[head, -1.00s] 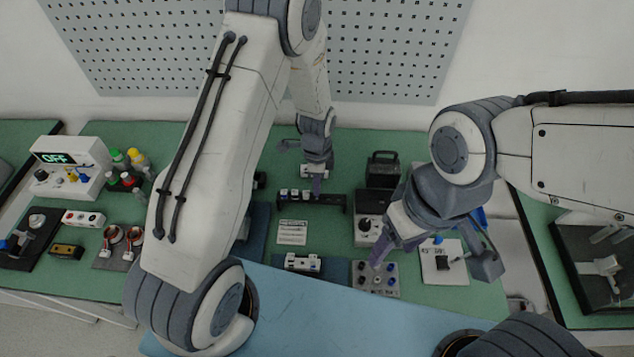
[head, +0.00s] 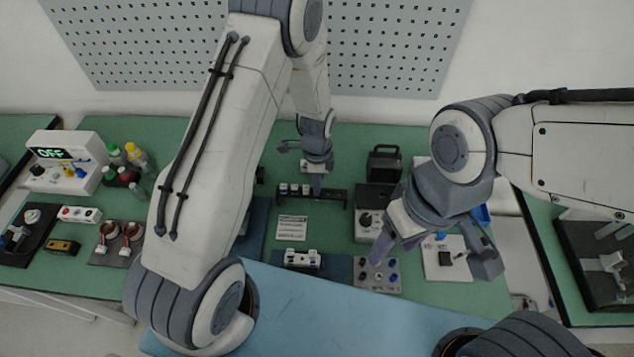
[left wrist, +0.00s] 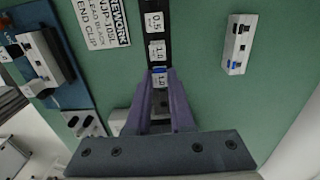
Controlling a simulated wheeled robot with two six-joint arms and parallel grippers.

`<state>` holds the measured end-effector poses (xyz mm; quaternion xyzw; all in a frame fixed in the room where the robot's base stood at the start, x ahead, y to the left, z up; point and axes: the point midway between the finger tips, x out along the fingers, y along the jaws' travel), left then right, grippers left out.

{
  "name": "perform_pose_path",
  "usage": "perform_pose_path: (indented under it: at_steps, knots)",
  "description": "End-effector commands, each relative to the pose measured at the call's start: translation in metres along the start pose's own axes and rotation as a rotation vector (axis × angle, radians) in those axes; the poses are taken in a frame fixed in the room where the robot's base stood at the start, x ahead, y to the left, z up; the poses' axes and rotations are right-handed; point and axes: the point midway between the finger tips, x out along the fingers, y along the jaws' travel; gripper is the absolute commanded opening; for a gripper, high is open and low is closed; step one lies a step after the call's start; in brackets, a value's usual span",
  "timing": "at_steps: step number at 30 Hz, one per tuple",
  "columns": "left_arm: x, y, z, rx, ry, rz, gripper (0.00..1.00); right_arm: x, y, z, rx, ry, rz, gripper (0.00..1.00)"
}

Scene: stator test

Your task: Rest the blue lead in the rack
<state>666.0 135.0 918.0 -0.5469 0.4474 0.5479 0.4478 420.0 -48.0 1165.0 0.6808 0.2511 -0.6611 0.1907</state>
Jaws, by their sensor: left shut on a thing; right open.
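The rack (head: 335,197) is a black bar on the green bench in the head view, with white labels along it. In the left wrist view the rack (left wrist: 152,8) runs down from the top edge, with labels 0.5 and 1.0. My left gripper (head: 317,190) is over the rack, its purple fingers pointing down. In the left wrist view it is shut on the blue lead, of which only a small blue part (left wrist: 159,69) shows at the fingertips, by a 1.0 label. I cannot tell whether the lead touches the rack. My right gripper (head: 384,247) is open above a grey socket panel (head: 390,286).
A white instruction card (head: 292,228) lies in front of the rack. A white block (head: 302,258) sits on a dark blue mat. A dark-lidded meter box (head: 369,225) stands right of the rack. A unit reading OFF (head: 88,143) and several bottles stand at left.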

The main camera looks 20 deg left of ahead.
Motion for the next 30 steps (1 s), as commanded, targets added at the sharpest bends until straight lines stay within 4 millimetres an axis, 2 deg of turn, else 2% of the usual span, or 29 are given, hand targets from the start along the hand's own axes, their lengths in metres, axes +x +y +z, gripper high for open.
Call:
perform_pose_path:
  at_steps: [3, 11, 12, 14, 15, 25, 30]
  knots:
    - [0.006, 0.000, 0.000, 0.000, 0.000, 0.000, 0.00, 0.005, 0.000, 0.000, 0.000, 0.000, 0.000, 0.62]
    - [0.006, 0.000, 0.000, 0.000, 0.000, -0.001, 0.00, 0.005, 0.000, 0.000, 0.000, 0.000, 0.000, 0.62]
    - [0.006, 0.000, 0.000, 0.000, 0.000, -0.001, 0.25, 0.005, 0.000, 0.000, 0.000, 0.000, 0.000, 0.62]
    - [0.006, 0.000, 0.000, 0.000, 0.000, -0.001, 0.48, 0.005, 0.000, 0.000, 0.000, 0.000, 0.000, 0.62]
    - [0.006, 0.000, 0.000, 0.000, 0.000, -0.001, 0.56, 0.005, 0.000, 0.000, 0.000, 0.000, 0.000, 0.62]
    - [0.005, 0.000, 0.000, 0.000, 0.000, -0.001, 0.56, 0.005, 0.000, 0.000, 0.002, 0.000, 0.000, 0.62]
    - [-0.013, -0.002, -0.001, 0.000, 0.002, -0.006, 0.56, 0.011, 0.001, 0.001, 0.001, 0.000, 0.000, 0.62]
